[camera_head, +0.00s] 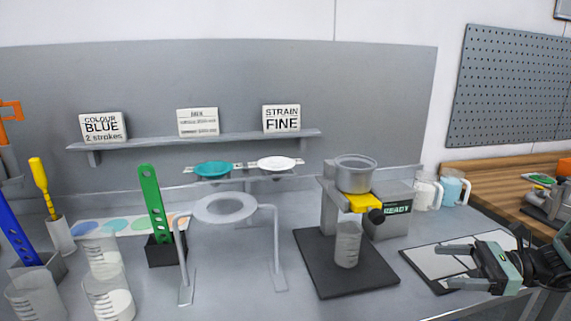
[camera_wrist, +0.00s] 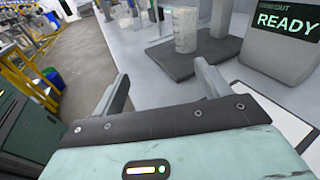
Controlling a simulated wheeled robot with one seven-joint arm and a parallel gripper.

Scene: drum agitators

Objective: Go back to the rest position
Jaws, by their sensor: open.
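My gripper (camera_head: 450,266) is at the right of the bench in the head view, above a white sheet on a dark mat (camera_head: 437,262). Its two fingers are spread apart with nothing between them. The wrist view also shows my gripper (camera_wrist: 162,82) with both fingers apart and empty. To its left stands the drum stand (camera_head: 345,265) with a dark base, a grey bowl (camera_head: 355,174), a yellow part (camera_head: 363,203) and a clear beaker (camera_head: 347,244) beneath. A grey box with a green READY display (camera_head: 397,209) stands behind.
Two jugs (camera_head: 453,188) stand at the back right. A ring stand (camera_head: 225,208), green paddle (camera_head: 151,203), blue paddle (camera_head: 17,228) and beakers (camera_head: 107,295) fill the left. A shelf (camera_head: 195,141) holds sign cards. A wooden bench (camera_head: 510,185) is at right.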

